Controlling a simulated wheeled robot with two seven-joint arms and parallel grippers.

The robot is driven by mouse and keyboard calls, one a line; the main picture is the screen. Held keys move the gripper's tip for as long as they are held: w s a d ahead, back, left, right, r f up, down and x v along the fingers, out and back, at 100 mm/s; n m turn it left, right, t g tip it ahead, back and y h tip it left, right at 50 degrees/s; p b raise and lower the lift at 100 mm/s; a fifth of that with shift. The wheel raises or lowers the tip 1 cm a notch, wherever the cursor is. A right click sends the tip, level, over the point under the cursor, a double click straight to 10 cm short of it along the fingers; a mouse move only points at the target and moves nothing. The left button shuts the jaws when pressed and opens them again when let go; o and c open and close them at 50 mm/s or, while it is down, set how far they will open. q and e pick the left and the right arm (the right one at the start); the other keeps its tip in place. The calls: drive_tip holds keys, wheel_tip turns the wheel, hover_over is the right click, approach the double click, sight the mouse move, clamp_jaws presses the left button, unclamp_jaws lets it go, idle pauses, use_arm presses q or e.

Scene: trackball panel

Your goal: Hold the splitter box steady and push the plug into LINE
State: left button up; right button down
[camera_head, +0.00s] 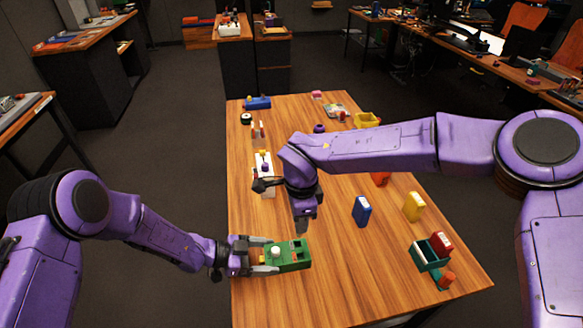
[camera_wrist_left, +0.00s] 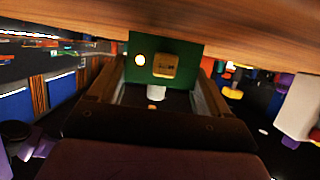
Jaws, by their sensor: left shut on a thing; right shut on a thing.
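The green splitter box (camera_head: 283,262) lies near the table's left edge in the head view, with a white knob and small dark and red openings on top. I cannot read which opening is LINE. My left gripper (camera_head: 266,257) is shut on the box from its left side. The box's green face (camera_wrist_left: 190,48) also shows in the left wrist view between the fingers, with a tan square part and a bright round spot. My right gripper (camera_head: 302,226) points down just above and behind the box, shut on the plug, which is mostly hidden between its fingers.
On the wooden table (camera_head: 340,270), a blue block (camera_head: 362,211), a yellow block (camera_head: 413,207) and a dark green bin (camera_head: 424,258) with a red block (camera_head: 442,243) stand to the right. A white panel (camera_head: 264,186) lies behind my right gripper. Table right of the box is clear.

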use_arm(q)
drive_tip(key=shift+s, duration=0.1)
use_arm(e)
drive_tip(key=shift+s+d+r, duration=0.1)
drive_tip(key=shift+s+r, duration=0.05)
drive_tip(key=shift+s, duration=0.45)
drive_tip(key=shift+s+d+r, duration=0.1)
drive_tip(key=shift+s, duration=0.5)
drive_tip(key=shift+f, duration=2.95)
drive_tip(key=shift+f, duration=1.55)
drive_tip(key=c, duration=0.9)
unclamp_jaws()
drive_tip(key=shift+o, duration=0.2)
